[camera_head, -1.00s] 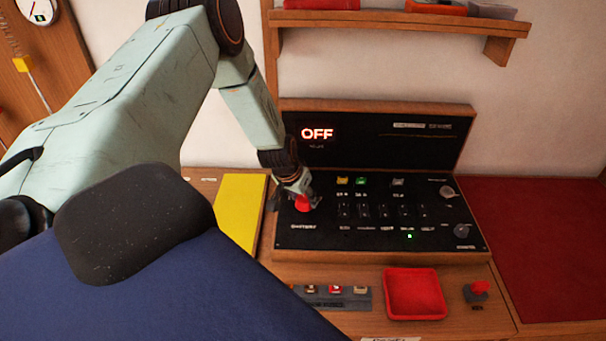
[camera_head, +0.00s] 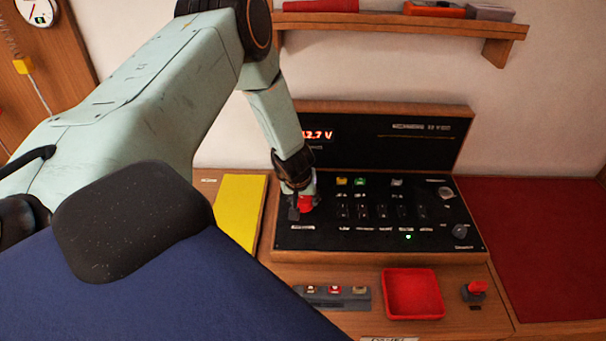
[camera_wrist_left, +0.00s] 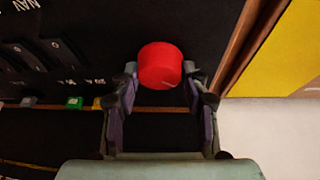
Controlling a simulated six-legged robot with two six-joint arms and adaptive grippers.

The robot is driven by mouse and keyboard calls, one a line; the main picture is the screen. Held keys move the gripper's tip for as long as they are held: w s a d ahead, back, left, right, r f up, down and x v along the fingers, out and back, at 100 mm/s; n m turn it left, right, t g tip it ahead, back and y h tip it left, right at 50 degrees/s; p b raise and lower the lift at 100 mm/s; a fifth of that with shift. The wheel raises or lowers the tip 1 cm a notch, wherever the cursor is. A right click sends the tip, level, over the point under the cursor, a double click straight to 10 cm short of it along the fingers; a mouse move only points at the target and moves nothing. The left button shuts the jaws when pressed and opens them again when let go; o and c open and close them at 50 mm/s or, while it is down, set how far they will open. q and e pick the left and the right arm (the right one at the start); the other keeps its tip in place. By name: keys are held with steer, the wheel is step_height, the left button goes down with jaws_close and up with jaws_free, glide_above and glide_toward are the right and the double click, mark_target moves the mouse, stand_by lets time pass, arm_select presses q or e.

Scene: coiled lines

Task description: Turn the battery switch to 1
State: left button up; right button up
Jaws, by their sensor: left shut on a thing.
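The battery switch is a red round knob (camera_head: 306,203) at the left end of the black switch panel (camera_head: 400,240). My left gripper (camera_head: 301,206) comes down on it from above and is shut on it. In the left wrist view the red knob (camera_wrist_left: 160,66) sits between the two fingertips of my left gripper (camera_wrist_left: 160,80). The display (camera_head: 318,135) above the panel reads "2.7 V" in red, with its left part hidden by my arm. The knob's position mark cannot be made out. My right gripper is not in view.
A yellow book or board (camera_head: 240,212) lies left of the panel. A red tray (camera_head: 414,293), a small block with buttons (camera_head: 334,297) and a red-topped lever (camera_head: 476,289) are in front. A shelf (camera_head: 400,24) hangs above. A red mat (camera_head: 540,230) lies to the right.

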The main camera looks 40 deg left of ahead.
arm_select(q)
steer(key=shift+s+d+f+n+y, duration=0.2)
steer(key=shift+n+y, duration=0.1)
steer(key=shift+n, duration=0.5)
steer(key=o, duration=1.1)
steer(key=shift+w+a+r, duration=0.1)
steer(key=shift+w, duration=0.05)
steer(key=shift+o, duration=0.2)
steer(key=shift+r, duration=0.1)
steer(key=v, duration=1.2)
steer(key=shift+w, duration=0.2)
